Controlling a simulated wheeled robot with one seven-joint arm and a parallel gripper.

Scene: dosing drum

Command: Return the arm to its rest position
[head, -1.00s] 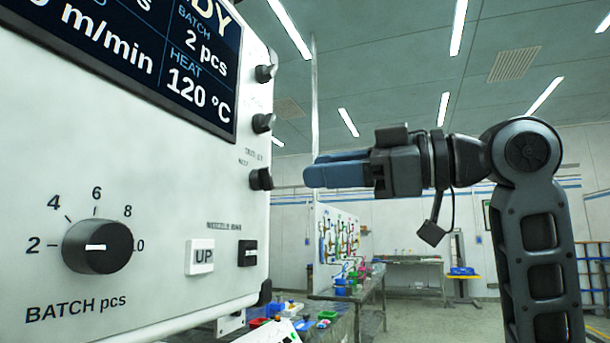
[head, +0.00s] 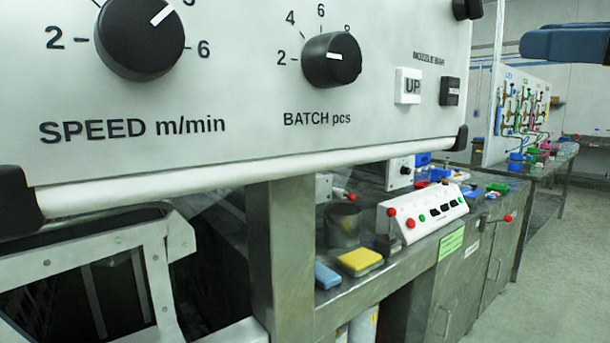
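My gripper (head: 568,44) shows only in part at the top right edge of the head view. Its blue fingers point left, and the rest of my arm is out of the frame. The fingers appear close together, but their gap cannot be made out. Nothing is seen in them. A clear space lies between the fingertips and the right side of the white control panel (head: 370,135).
Below stands a metal bench (head: 400,275) with a sloped button box (head: 428,213). Open floor (head: 545,290) lies at right.

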